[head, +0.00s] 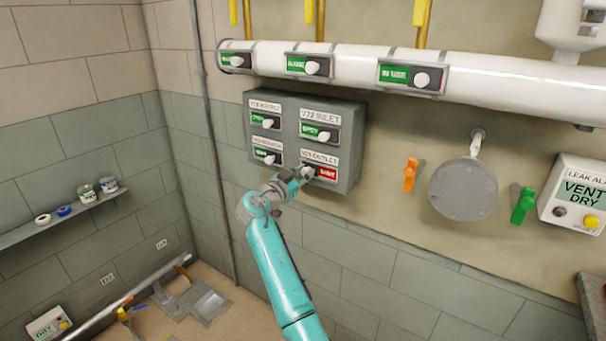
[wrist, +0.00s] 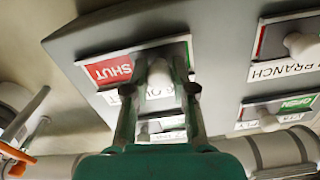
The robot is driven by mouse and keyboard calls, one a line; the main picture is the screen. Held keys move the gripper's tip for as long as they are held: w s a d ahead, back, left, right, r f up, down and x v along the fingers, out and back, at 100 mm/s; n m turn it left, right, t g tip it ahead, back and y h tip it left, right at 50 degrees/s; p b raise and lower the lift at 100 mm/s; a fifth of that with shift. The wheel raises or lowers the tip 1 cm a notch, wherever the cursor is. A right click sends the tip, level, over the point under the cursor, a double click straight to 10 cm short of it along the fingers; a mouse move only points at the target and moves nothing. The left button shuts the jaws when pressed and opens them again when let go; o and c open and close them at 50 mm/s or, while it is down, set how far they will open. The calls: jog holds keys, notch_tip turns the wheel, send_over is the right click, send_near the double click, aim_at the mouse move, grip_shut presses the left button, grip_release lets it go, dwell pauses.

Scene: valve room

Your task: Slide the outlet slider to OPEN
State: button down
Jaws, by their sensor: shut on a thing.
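The outlet slider is at the lower right of the grey valve panel (head: 352,148) in the head view. Its red SHUT plate (head: 327,174) shows right of my gripper (head: 307,174). In the wrist view the red SHUT plate (wrist: 108,70) shows left of the pale slider knob (wrist: 158,72). My gripper (wrist: 160,92) has one finger on each side of this knob and is shut on it. In the head view, my gripper partly hides the knob and the left part of the slot.
The V72 INLET slider (head: 321,133) sits just above, showing green OPEN. Two more sliders are on the panel's left side. A white pipe (head: 360,64) with several sliders runs above. An orange handle (head: 410,175) and a round grey cover (head: 463,190) are to the right.

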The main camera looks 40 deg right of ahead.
aim_at(328, 173)
jog(key=shift+s+d, duration=0.35)
jog(key=shift+s, duration=0.6)
jog(key=shift+s+d, duration=0.4)
jog(key=shift+s, duration=0.6)
jog(key=shift+s+d, duration=0.35)
jog(key=shift+s, duration=0.6)
jog(key=shift+f, duration=0.1)
jog(key=c, duration=0.9)
grip_release()
jog(key=shift+s, duration=0.1)
jog(key=shift+a, duration=0.45)
jog(key=v, duration=1.1)
jog(key=shift+s, duration=0.1)
